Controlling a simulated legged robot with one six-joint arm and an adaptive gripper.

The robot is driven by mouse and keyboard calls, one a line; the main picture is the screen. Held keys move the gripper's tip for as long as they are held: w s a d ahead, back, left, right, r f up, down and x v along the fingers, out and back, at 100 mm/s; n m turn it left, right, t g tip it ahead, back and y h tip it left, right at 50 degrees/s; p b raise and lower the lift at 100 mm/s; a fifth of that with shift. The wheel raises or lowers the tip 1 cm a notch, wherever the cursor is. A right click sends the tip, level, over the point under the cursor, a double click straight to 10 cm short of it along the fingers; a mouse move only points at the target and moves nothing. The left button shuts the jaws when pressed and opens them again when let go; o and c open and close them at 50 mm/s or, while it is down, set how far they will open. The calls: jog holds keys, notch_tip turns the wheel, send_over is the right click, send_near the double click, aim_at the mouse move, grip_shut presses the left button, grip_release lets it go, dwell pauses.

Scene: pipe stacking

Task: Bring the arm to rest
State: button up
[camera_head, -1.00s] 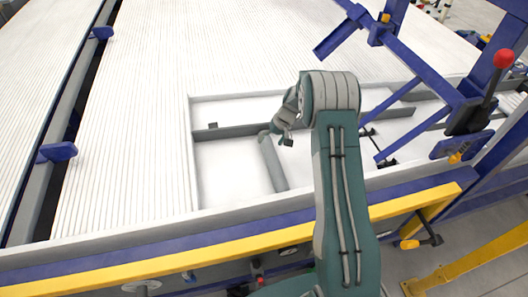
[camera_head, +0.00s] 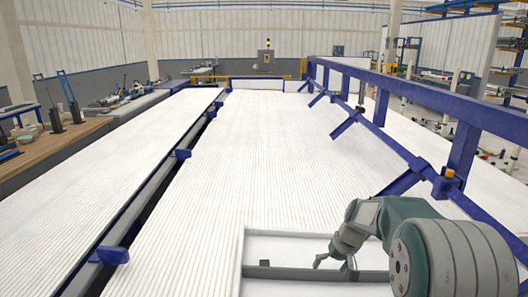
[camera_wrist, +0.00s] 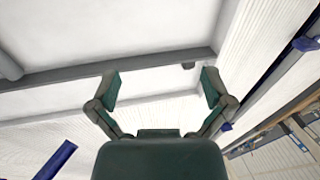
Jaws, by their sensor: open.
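My gripper (camera_head: 334,258) shows in the head view at the lower right, above the recessed white bay at the near end of the pipe bed. In the wrist view my gripper (camera_wrist: 160,88) has its two green fingers spread wide, with nothing between them. A grey crossbar (camera_wrist: 140,70) of the bay runs behind the fingers. The same crossbar (camera_head: 290,272) is partly hidden behind my arm in the head view. In the wrist view a grey pipe-like piece (camera_wrist: 8,66) shows at the left edge.
Long rows of white pipes (camera_head: 270,150) fill the bed. A blue rail frame (camera_head: 400,150) with slanted arms runs along the right. Blue stops (camera_head: 110,256) line the dark gap at left. A wooden bench (camera_head: 50,145) stands far left.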

jog(key=s+a+r+t+h, duration=0.2)
jog(key=s+r, duration=1.1)
jog(key=s, duration=0.2)
jog(key=s+t+h, duration=0.1)
jog(key=s+t, duration=0.1)
jog(key=s, duration=1.2)
jog(key=shift+s+a+r, duration=0.25)
jog(key=shift+r, duration=0.05)
jog(key=shift+c, duration=0.3)
